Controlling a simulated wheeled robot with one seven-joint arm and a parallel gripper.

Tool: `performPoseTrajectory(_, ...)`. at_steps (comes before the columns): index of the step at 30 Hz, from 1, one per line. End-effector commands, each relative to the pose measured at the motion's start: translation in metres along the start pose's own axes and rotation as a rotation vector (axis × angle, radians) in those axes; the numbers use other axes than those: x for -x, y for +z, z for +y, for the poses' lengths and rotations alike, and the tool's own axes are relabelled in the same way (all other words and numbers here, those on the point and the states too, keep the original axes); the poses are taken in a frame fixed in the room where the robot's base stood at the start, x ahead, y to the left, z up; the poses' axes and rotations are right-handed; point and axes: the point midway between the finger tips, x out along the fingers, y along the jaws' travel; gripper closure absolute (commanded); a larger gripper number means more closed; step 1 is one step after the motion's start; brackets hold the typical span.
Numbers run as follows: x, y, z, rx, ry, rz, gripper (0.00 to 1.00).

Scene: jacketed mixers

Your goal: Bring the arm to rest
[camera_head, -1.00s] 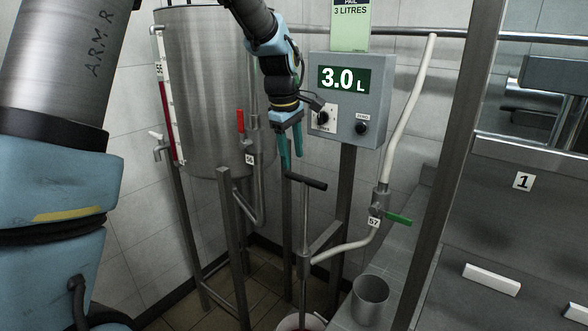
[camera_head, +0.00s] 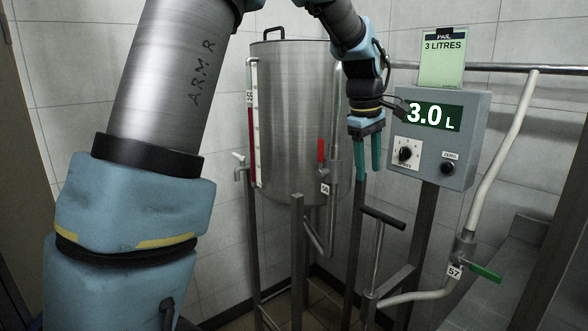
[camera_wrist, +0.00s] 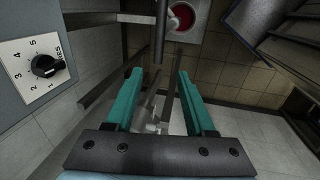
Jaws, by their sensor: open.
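My gripper (camera_head: 368,158) points down, with its two teal fingers apart and nothing between them. It hangs in the air to the right of the steel tank and left of the control box. In the wrist view my gripper (camera_wrist: 158,100) shows both fingers spread, with the floor and some metal posts below. My arm comes in from the upper part of the head view, bent, with the wrist above the gripper. A black T-handle (camera_head: 383,218) on an upright rod stands just below the fingers and looks apart from them.
The grey control box (camera_head: 447,165) reads 3.0 L and is close to the wrist's right. The steel tank (camera_head: 290,120) with a red-handled valve (camera_head: 321,150) stands left. A white pipe with a green-handled valve (camera_head: 484,271) is at right. A dial (camera_wrist: 45,66) shows in the wrist view.

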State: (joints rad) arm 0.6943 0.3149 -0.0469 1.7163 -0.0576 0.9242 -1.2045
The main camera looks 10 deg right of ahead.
Motion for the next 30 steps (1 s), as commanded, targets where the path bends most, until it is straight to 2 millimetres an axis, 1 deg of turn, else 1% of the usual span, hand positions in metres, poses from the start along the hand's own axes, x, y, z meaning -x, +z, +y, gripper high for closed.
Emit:
performPoseTrajectory(2, -0.004, -0.015, -0.017, -0.018, -0.006, 0.01, 0.45)
performPoseTrajectory(5, -0.013, -0.044, -0.059, -0.082, -0.02, 0.029, 0.45)
performPoseTrajectory(6, -0.017, -0.057, -0.082, -0.12, -0.029, 0.038, 0.45)
performPoseTrajectory(7, -0.021, -0.066, -0.102, -0.15, -0.036, 0.045, 0.45)
performPoseTrajectory(8, -0.025, -0.074, -0.122, -0.181, -0.043, 0.051, 0.45)
performPoseTrajectory(9, -0.029, -0.083, -0.15, -0.225, -0.054, 0.058, 0.45)
performPoseTrajectory(10, -0.033, -0.089, -0.171, -0.258, -0.061, 0.063, 0.45)
performPoseTrajectory(11, -0.035, -0.093, -0.191, -0.292, -0.069, 0.068, 0.45)
performPoseTrajectory(12, -0.04, -0.097, -0.218, -0.335, -0.081, 0.071, 0.45)
performPoseTrajectory(14, -0.045, -0.099, -0.256, -0.398, -0.097, 0.076, 0.45)
performPoseTrajectory(15, -0.048, -0.097, -0.278, -0.438, -0.107, 0.077, 0.45)
performPoseTrajectory(18, -0.054, -0.09, -0.323, -0.519, -0.127, 0.075, 0.45)
performPoseTrajectory(21, -0.058, -0.083, -0.349, -0.573, -0.139, 0.073, 0.45)
performPoseTrajectory(23, -0.059, -0.081, -0.357, -0.592, -0.142, 0.073, 0.45)
performPoseTrajectory(25, -0.06, -0.079, -0.361, -0.604, -0.144, 0.072, 0.45)
performPoseTrajectory(30, -0.06, -0.079, -0.361, -0.608, -0.145, 0.071, 0.45)
